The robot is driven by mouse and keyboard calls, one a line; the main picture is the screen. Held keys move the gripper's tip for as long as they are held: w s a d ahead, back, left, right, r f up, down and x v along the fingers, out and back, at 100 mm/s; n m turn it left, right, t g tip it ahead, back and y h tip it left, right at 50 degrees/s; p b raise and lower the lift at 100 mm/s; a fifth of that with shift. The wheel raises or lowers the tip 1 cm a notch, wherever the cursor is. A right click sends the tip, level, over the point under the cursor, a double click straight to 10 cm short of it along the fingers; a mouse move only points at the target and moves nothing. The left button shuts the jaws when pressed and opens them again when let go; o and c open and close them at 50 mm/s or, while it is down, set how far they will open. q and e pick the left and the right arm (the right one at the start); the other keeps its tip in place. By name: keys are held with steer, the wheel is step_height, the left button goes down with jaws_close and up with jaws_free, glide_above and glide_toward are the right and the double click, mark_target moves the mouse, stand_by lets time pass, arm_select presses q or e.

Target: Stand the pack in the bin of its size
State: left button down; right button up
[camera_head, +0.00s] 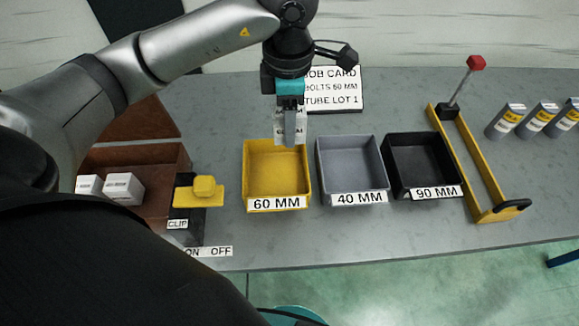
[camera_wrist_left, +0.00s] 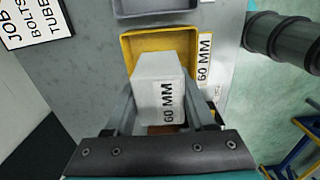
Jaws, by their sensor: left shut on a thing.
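My left gripper (camera_head: 290,138) is above the back edge of the yellow bin, shut on a white pack (camera_head: 279,131). In the left wrist view the pack (camera_wrist_left: 156,88) sits between the two fingers and its label reads 60 MM. The yellow bin (camera_head: 246,178), labelled 60 MM, looks empty. It shows behind the pack in the wrist view (camera_wrist_left: 128,47). To its right are a grey bin (camera_head: 350,142) labelled 40 MM and a black bin (camera_head: 420,138) labelled 90 MM, both empty. My right gripper is not in view.
A job card (camera_head: 345,90) reading bolts 60 MM stands behind the bins. At left, a brown box (camera_head: 150,158) holds white packs (camera_head: 124,188), beside a yellow clip (camera_head: 200,193). At right are a yellow frame with a red-knobbed lever (camera_head: 475,64) and several grey tubes (camera_head: 505,121).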

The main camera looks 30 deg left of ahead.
arm_select(q)
glide_above(289, 177)
step_height(289, 177, down, 10)
steer(key=shift+r+b, duration=0.1)
steer(key=shift+b, duration=0.3)
steer(key=shift+f, duration=0.55)
steer(key=shift+f+b, duration=0.3)
steer(key=shift+f, duration=1.65)
steer(key=shift+f, duration=0.2)
steer(key=shift+c, duration=1.2)
jaws_free()
steer(key=shift+r, duration=0.15)
steer(key=shift+r, duration=0.25)
step_height(289, 177, up, 12)
steer(key=shift+f+p, duration=0.15)
steer(key=shift+p, duration=0.4)
